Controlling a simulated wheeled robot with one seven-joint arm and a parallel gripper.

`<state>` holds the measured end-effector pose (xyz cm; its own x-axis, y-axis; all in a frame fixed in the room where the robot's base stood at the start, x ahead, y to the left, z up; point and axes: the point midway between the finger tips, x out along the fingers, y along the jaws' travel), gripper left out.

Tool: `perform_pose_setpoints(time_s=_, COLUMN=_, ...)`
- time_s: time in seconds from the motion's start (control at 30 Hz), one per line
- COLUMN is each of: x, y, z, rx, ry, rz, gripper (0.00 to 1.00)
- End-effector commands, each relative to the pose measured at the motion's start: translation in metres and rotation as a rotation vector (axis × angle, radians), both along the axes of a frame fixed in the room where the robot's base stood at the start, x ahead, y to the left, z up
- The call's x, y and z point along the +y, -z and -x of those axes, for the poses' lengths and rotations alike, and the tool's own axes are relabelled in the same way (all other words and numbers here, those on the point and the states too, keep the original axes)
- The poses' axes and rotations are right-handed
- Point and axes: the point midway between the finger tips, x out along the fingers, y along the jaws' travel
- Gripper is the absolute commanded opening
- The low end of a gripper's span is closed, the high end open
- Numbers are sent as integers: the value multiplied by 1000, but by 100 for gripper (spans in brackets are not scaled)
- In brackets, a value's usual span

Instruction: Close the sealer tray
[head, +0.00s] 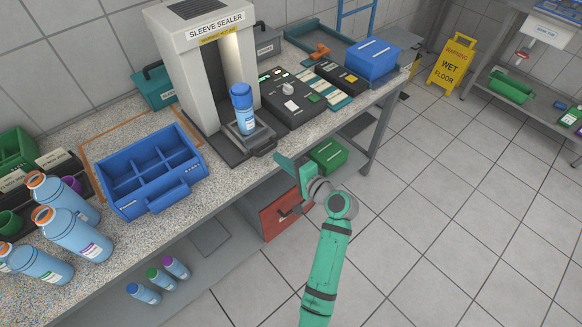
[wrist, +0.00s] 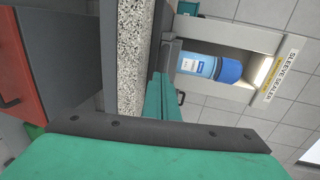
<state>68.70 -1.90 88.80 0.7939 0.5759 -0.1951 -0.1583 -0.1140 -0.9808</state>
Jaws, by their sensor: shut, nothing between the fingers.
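The sleeve sealer (head: 196,55) is a tall light-grey housing on the counter with a lit opening. Its dark sealer tray (head: 259,140) sticks out at the front, with a handle (head: 265,149) on its near edge. A blue bottle with a blue cap (head: 242,105) stands upright on the tray; the bottle also shows sideways in the wrist view (wrist: 205,65). My teal gripper (head: 284,166) is in front of the counter edge, just right of and below the handle. In the wrist view its fingers (wrist: 160,82) are together and empty, pointing toward the tray. Contact with the handle cannot be told.
A blue divided crate (head: 158,190) sits left of the sealer, and several orange-capped bottles (head: 75,230) stand farther left. A dark control box (head: 295,100) is right of the tray. A red bin (head: 285,213) is below the counter.

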Motion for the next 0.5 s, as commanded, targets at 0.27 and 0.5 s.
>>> perform_pose_setpoints(time_s=0.27, x=14, y=5, z=-20, rx=-1, ry=1, rz=1, gripper=0)
perform_pose_setpoints(time_s=0.5, x=16, y=5, z=-22, rx=-1, ry=1, rz=1, gripper=0)
